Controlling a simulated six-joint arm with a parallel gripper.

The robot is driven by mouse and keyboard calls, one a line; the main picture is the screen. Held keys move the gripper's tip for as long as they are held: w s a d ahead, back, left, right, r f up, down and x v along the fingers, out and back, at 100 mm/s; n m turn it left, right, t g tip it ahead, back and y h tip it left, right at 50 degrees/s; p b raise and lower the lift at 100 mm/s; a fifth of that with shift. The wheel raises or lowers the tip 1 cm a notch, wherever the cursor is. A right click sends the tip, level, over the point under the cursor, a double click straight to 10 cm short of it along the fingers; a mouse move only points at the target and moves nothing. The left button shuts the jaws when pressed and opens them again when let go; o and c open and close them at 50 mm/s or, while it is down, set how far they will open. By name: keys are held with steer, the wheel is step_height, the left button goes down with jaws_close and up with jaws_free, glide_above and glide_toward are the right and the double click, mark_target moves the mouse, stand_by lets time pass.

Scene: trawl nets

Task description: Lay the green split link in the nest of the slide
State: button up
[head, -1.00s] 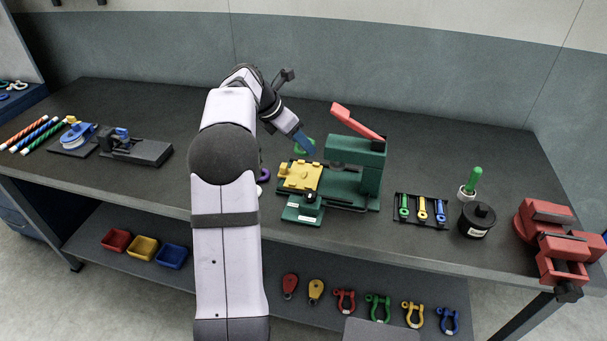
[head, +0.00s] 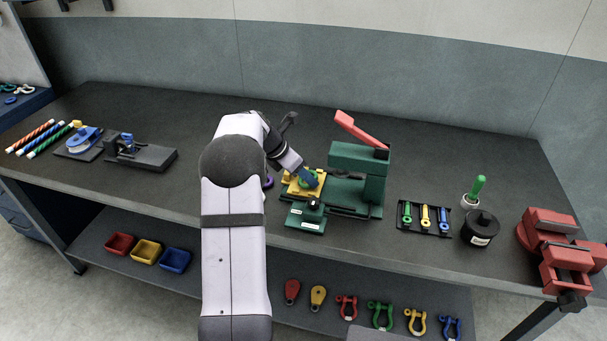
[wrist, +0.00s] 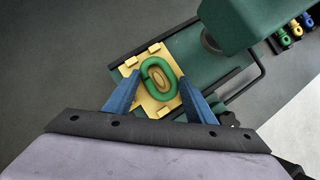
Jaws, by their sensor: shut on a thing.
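The green split link (wrist: 158,78) is an oval ring between the two blue fingers of my gripper (wrist: 160,92) in the wrist view. My gripper is shut on it, at or just over the yellow nest block (wrist: 149,104) of the slide. Whether the link touches the nest floor I cannot tell. In the head view the link (head: 307,178) shows at my gripper (head: 311,180), over the yellow nest block (head: 290,189). The slide sits on the green press (head: 361,165), left of its upright body. The fingers partly hide the nest in the head view.
The press has a raised red lever (head: 358,130). A green block (head: 305,219) stands in front of the slide. To the right are a black tray (head: 408,221) of coloured pieces, a black round pot (head: 480,228) and a red vise (head: 550,235). The bench behind is clear.

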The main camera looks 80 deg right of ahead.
steer(key=shift+f, duration=0.15)
steer(key=o, duration=1.2)
steer(key=shift+f, duration=0.1)
steer(key=b+v, duration=0.1)
steer(key=v, duration=1.1)
